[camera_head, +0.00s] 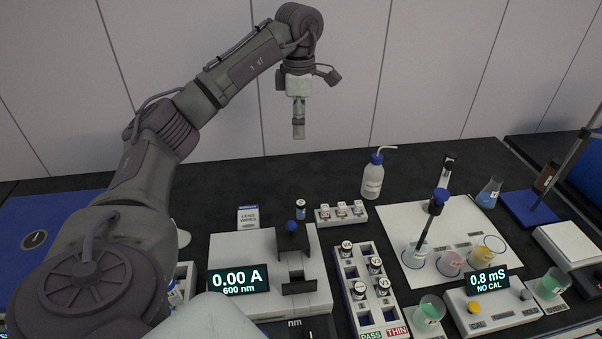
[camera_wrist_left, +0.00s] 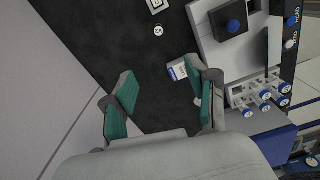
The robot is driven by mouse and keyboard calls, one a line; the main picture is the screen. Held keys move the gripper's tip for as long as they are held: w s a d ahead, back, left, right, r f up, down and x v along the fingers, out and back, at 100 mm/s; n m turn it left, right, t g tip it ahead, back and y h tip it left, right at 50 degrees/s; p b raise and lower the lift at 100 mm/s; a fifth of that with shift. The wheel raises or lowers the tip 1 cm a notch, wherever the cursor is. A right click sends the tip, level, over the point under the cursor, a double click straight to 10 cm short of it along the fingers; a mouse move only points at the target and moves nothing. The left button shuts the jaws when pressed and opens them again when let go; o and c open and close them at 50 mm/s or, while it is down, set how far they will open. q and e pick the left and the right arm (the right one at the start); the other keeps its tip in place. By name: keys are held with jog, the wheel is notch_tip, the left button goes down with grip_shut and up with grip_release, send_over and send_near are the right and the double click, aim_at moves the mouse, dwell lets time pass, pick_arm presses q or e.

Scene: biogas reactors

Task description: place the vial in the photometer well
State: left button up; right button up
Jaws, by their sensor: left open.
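The photometer (camera_head: 230,248) is a white box with a display reading 0.00 A, 600 nm. A dark block with a blue knob (camera_head: 292,232) sits on its top; I cannot make out an open well. The photometer also shows in the wrist view (camera_wrist_left: 212,45). A lone capped vial (camera_head: 300,208) stands on the bench behind it, and its cap reads V2 in the wrist view (camera_wrist_left: 157,30). The frames do not show which vial is meant. My left gripper (camera_head: 298,135) is high above the bench, open and empty, its green-padded fingers apart in the wrist view (camera_wrist_left: 165,98). My right gripper is out of view.
A PASS/THIN rack (camera_head: 348,285) with several vials stands right of the photometer. A small rack (camera_head: 322,219), a wash bottle (camera_head: 372,180) and a lens wipes packet (camera_head: 248,216) are behind. Beakers and a conductivity meter (camera_head: 490,308) fill the right.

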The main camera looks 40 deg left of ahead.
pick_arm(q)
jog(key=b, duration=1.2)
send_over(300, 202)
notch_tip(300, 202, down, 13)
notch_tip(300, 202, down, 9)
jog(key=shift+s+r, duration=0.15)
jog(key=shift+r, duration=0.05)
notch_tip(300, 202, down, 5)
jog(key=shift+f+p, duration=0.1)
jog(key=shift+p, duration=0.5)
jog(key=c, duration=1.1)
grip_shut()
